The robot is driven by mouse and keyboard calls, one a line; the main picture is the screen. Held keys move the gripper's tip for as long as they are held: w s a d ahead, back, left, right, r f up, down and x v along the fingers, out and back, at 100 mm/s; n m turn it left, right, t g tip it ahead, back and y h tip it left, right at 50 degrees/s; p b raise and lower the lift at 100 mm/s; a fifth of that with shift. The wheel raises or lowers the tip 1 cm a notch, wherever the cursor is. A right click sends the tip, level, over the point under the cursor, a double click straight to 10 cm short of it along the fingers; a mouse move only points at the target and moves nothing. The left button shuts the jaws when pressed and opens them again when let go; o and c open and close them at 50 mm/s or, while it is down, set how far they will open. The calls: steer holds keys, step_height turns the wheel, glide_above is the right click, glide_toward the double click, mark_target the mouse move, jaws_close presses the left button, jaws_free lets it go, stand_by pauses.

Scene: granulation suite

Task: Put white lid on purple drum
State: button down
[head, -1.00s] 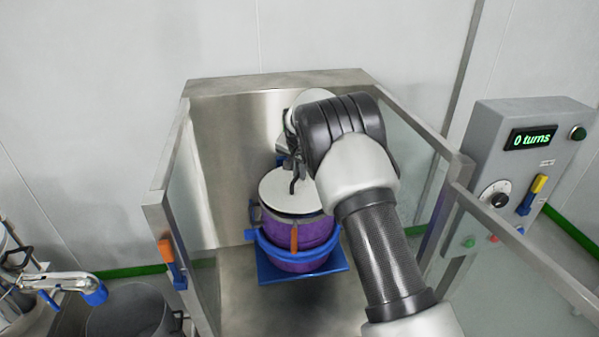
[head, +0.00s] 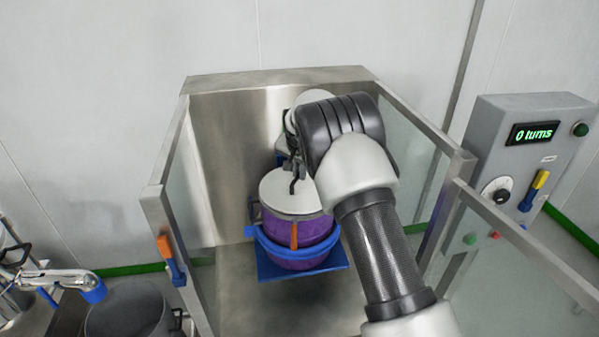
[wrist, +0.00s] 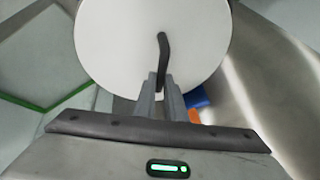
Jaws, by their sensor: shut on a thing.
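The white lid (head: 287,192) is a round disc with a dark bent handle, and it lies over the mouth of the purple drum (head: 279,229). The drum stands upright in a blue cradle with an orange strip on its front. I cannot tell whether the lid is fully seated. My gripper (head: 297,176) is over the lid, partly hidden behind my own wrist. In the wrist view my gripper (wrist: 162,88) is shut on the handle of the lid (wrist: 120,45), which hides the drum beneath it.
The blue cradle (head: 325,262) sits inside a steel enclosure with glass side panels. An orange-and-blue latch (head: 170,258) is on its left post. A grey control box (head: 520,165) reading "0 turns" stands at right. A grey bin (head: 130,312) is at lower left.

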steer(key=shift+f, duration=0.15)
steer(key=c, duration=1.7)
jaws_free()
steer(key=shift+c, duration=0.2)
steer(key=b+v, duration=0.1)
steer(key=v, duration=1.6)
steer(key=shift+s, duration=0.15)
